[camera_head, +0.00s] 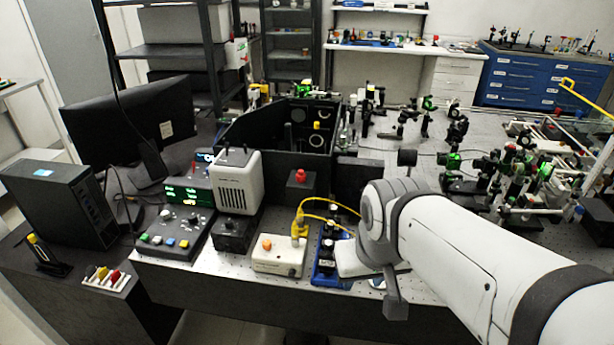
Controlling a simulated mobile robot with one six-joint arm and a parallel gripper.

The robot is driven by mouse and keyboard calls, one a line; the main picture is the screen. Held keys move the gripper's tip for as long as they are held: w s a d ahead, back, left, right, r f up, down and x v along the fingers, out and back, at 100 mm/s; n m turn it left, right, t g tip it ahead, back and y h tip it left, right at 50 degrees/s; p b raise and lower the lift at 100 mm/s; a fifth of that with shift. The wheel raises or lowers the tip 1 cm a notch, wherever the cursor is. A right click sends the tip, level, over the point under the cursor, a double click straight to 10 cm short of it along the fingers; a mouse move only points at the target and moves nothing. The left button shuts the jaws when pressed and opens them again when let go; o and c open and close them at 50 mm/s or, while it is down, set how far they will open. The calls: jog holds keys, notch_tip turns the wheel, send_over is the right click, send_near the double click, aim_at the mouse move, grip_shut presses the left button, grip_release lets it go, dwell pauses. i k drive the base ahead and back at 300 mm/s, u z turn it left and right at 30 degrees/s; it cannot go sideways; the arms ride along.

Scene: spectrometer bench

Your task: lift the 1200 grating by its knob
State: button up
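I cannot read a 1200 label anywhere, so I cannot tell for sure which thing is the 1200 grating. A dark upright piece with a yellow knob (33,240) stands on a black base at the far left. Another yellow knob (317,126) shows inside the open black box (262,150). A blue tray (325,268) near the bench's front edge holds several dark pieces with round tops. My arm's wrist (378,222) is just right of this tray and hides part of it. My gripper's fingertips cannot be made out, nor whether it holds anything.
A cream box with a yellow cable (278,258) stands left of the blue tray. Further left are a control panel (172,232), a white vented unit (236,182), a monitor (131,118) and a computer (62,208). Crowded optics fill the bench at right.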

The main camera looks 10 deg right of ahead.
aim_at(327, 265)
jog(key=u, duration=0.85)
jog(key=k, duration=1.2)
jog(key=z, duration=0.75)
jog(key=i, duration=0.95)
jog(key=z, duration=0.05)
